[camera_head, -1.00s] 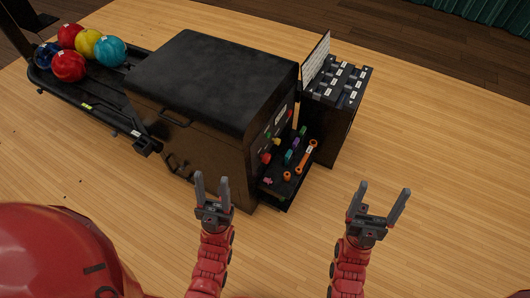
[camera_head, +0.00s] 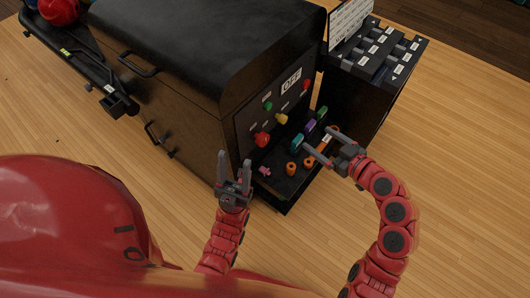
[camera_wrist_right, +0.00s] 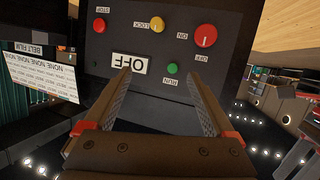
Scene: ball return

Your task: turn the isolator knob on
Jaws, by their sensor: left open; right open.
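The isolator knob (camera_head: 262,139) is a red round knob low on the dark control panel of the machine. In the right wrist view, where the panel appears upside down, the knob (camera_wrist_right: 205,36) sits beside ON and OFF labels, its white mark towards OFF. A white sign (camera_head: 291,80) reads OFF. My right gripper (camera_head: 319,139) is open and empty, fingers pointing at the panel, apart from the knob and to its right in the head view. My left gripper (camera_head: 235,157) is open and empty, just in front of the machine's near corner.
The panel also has a green button (camera_head: 267,105), a yellow lock knob (camera_head: 282,119) and a red stop button (camera_head: 306,85). Below it, a tray holds orange, pink, teal and purple pieces. A dark cabinet (camera_head: 360,95) stands to the right. The floor in front is clear.

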